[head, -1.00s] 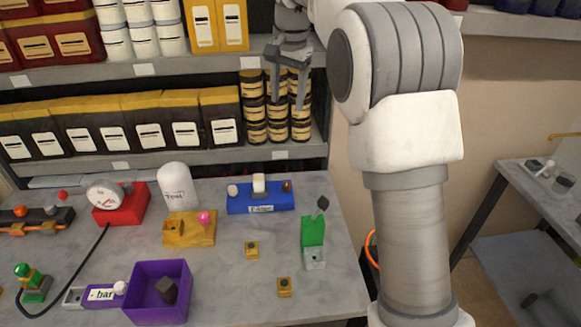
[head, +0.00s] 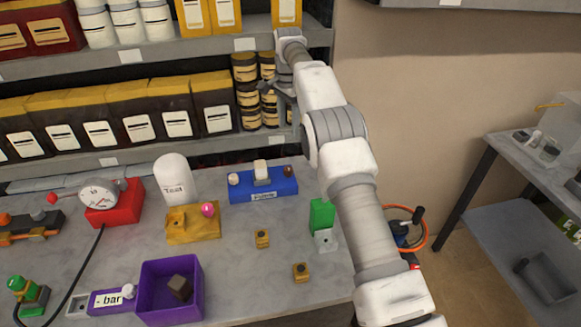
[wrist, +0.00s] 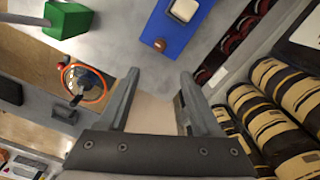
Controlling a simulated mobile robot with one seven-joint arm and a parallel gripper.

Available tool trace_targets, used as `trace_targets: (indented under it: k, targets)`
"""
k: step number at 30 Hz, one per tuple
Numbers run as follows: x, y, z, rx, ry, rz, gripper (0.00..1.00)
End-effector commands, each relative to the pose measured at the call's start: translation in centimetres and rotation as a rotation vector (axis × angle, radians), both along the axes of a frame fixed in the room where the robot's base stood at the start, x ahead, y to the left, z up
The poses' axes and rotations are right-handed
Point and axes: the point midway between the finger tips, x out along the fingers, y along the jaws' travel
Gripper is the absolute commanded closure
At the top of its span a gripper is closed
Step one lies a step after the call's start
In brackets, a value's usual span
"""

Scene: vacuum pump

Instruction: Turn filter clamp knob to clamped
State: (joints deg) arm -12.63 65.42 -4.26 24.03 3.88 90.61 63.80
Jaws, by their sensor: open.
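Several coloured units stand on the grey bench. I cannot tell for sure which one carries the filter clamp knob. A yellow block (head: 182,232) has a pink ball knob (head: 208,209) and stands beside a white dome (head: 175,181). A blue block (head: 284,186) behind it has a white square piece on top and a label too small to read. My gripper (head: 284,102) is open and empty, in front of the shelf jars and beyond the blue block. In the wrist view, my gripper (wrist: 157,92) shows both fingers apart, with the blue block (wrist: 185,45) beyond them.
A green block (head: 322,213) stands partly behind my arm. A purple box (head: 190,309), a red gauge unit (head: 106,216) and two small yellow pieces stand on the bench. Black and gold jars (head: 248,95) fill the shelf close to my gripper.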

Motion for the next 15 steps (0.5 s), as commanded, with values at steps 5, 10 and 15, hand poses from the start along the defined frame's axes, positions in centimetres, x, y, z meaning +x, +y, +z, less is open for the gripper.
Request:
trace_targets:
  k: [5,10,15]
  targets:
    - [-0.1,0.0,-4.0,-0.001,0.004,0.001,0.35]
    - [-0.1,0.0,-7.6,-0.001,0.004,0.001,0.35]
    - [-0.1,0.0,-11.1,-0.001,0.003,0.002,0.35]
